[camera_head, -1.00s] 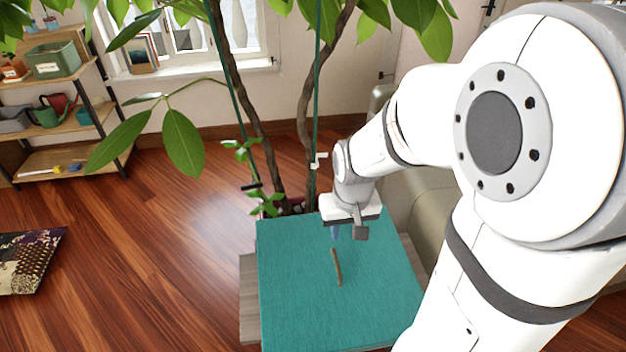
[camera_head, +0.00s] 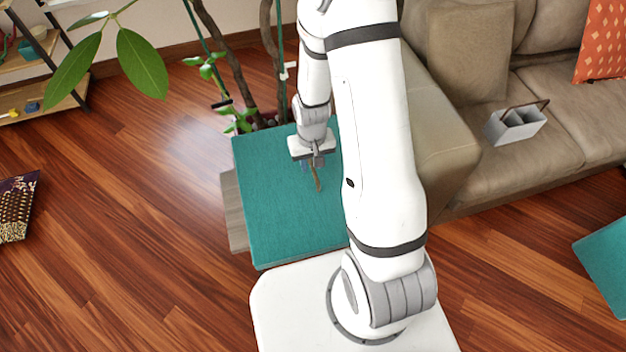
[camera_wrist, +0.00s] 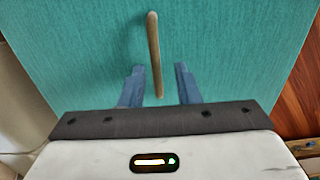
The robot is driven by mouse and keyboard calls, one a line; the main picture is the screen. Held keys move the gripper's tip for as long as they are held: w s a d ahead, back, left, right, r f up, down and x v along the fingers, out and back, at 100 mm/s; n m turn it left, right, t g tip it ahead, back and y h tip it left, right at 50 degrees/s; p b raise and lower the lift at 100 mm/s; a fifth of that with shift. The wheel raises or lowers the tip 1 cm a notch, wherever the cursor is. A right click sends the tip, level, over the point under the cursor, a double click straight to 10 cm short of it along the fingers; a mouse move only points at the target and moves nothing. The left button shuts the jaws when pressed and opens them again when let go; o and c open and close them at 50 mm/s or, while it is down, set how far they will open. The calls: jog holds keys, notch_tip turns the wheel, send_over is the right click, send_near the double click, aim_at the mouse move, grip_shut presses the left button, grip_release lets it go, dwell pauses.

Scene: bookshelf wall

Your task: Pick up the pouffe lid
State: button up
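The pouffe lid (camera_head: 280,220) is a teal square with a thin brown handle (camera_head: 317,180) standing out near its middle. It lies on the wooden pouffe base (camera_head: 235,210), which shows along its left side. My gripper (camera_head: 311,163) is over the lid at the handle's far end. In the wrist view the lid (camera_wrist: 80,50) fills most of the picture. My gripper's blue fingers (camera_wrist: 159,85) are apart, with the near end of the handle (camera_wrist: 154,50) between them in the picture. I cannot tell how far above the handle they are.
A potted plant (camera_head: 240,60) stands just behind the pouffe. A beige sofa (camera_head: 480,70) with a grey caddy (camera_head: 515,124) is at the right. A teal panel (camera_head: 605,265) lies at the right edge. The wooden floor (camera_head: 130,220) at the left is largely clear.

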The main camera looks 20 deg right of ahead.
aim_at(313, 169)
jog(key=shift+d+f, duration=0.15)
jog(key=shift+f, duration=0.9)
jog(key=shift+d+f, duration=0.1)
jog(key=shift+f, duration=0.9)
jog(key=shift+c, duration=0.4)
grip_shut()
jog(key=shift+w, duration=0.1)
